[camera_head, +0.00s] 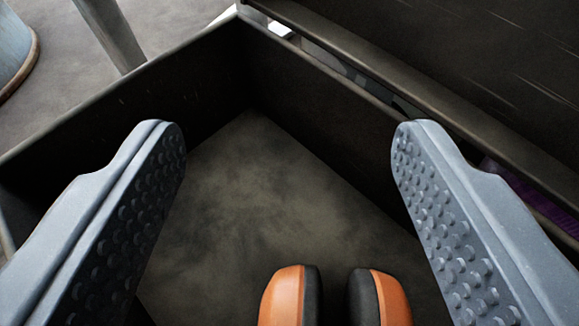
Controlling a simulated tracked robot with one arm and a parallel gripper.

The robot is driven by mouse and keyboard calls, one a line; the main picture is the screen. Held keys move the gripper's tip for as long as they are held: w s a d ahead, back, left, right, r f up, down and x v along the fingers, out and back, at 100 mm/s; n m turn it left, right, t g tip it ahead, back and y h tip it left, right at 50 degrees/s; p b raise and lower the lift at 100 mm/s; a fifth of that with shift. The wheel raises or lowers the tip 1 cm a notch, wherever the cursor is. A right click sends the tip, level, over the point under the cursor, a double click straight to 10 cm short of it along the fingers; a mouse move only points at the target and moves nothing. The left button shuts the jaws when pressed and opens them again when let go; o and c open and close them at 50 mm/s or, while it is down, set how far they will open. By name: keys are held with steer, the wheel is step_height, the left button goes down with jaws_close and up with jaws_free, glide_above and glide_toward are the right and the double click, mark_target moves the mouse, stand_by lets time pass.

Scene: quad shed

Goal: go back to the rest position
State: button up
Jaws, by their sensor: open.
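My gripper (288,140) is wide open, its two grey studded fingers standing far apart at left and right. Nothing is between the fingertips. They are over a dark, open, box-like container (120,105) with straight walls and a smudged grey floor. Two rounded orange-and-black ends (288,297), like a tool's handles, show at the bottom edge between the fingers. The rest of them is cut off by the frame, and I cannot tell whether they touch the floor. No rest position is marked in view.
A dark panel (470,50) rises along the container's right side, with a narrow gap between them. A grey post (110,35) and a pale rounded object (12,50) stand outside at the upper left. Something purple (530,195) shows at the right, partly hidden.

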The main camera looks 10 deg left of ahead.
steer(key=a+p+v, duration=0.1)
steer(key=p+v, duration=0.1)
steer(key=v, duration=0.3)
steer(key=w+r+p, duration=0.1)
steer(key=w+r, duration=0.7)
steer(key=r, duration=0.6)
steer(key=w+r+p, duration=0.1)
steer(key=w+r, duration=0.8)
steer(key=r, duration=0.4)
step_height(320, 180, up, 33)
steer(key=w+t+h+p, duration=0.1)
steer(key=w+p, duration=0.2)
steer(key=s+r+p, duration=0.1)
steer(key=s+r, duration=0.3)
steer(key=r, duration=0.6)
steer(key=s+r+m+h, duration=0.1)
steer(key=s+r, duration=0.4)
steer(key=r, duration=0.5)
steer(key=s+r+p, duration=0.1)
steer(key=s+r, duration=0.3)
steer(key=r, duration=0.6)
steer(key=s+a+r+t+p, duration=0.1)
steer(key=s+a+r+p, duration=0.1)
steer(key=s+r, duration=1.6)
steer(key=s, duration=0.4)
steer(key=shift+r+m, duration=0.3)
steer(key=shift+m, duration=0.1)
steer(key=shift+w+a, duration=0.1)
steer(key=c, duration=0.5)
steer(key=shift+a, duration=0.1)
